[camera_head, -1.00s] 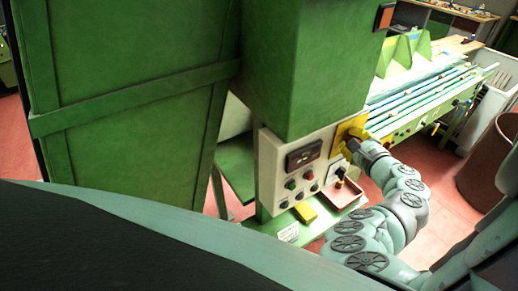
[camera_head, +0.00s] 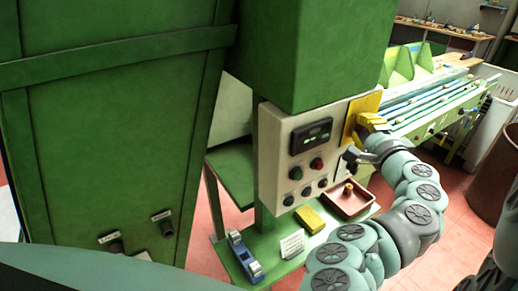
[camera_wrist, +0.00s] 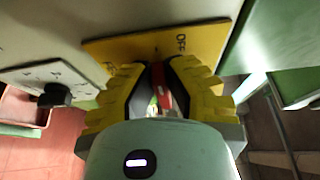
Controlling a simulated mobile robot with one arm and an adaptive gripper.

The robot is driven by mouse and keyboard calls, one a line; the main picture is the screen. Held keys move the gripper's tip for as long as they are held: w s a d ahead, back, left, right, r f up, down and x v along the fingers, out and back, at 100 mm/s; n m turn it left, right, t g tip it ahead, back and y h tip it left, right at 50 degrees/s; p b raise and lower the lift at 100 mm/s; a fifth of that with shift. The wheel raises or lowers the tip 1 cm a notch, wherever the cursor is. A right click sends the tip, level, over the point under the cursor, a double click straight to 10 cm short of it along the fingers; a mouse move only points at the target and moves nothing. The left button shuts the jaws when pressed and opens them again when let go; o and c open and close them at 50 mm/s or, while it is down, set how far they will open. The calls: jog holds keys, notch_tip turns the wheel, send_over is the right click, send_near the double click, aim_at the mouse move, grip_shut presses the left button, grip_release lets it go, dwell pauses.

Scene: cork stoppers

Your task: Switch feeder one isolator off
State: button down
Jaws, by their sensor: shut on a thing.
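The isolator's yellow plate (camera_head: 366,101) is on the right part of the pale control panel. In the wrist view the plate (camera_wrist: 117,48) carries the word OFF near its right part, and a red and dark handle (camera_wrist: 158,82) stands out from it. My gripper (camera_head: 370,123) is at the plate, and in the wrist view its yellow fingers (camera_wrist: 154,92) are shut around the handle from both sides. I cannot tell the handle's exact angle.
The panel (camera_head: 276,150) holds a display (camera_head: 311,135) and several buttons. A black knob (camera_wrist: 55,95) sits left of the plate in the wrist view. Below are a reddish tray (camera_head: 364,207), a yellow block (camera_head: 310,219) and a blue dispenser (camera_head: 243,255). A green cabinet (camera_head: 105,140) fills the left.

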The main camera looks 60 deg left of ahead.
jog(key=shift+s+a+f, duration=0.1)
jog(key=c, duration=1)
grip_release()
jog(key=shift+v, duration=6)
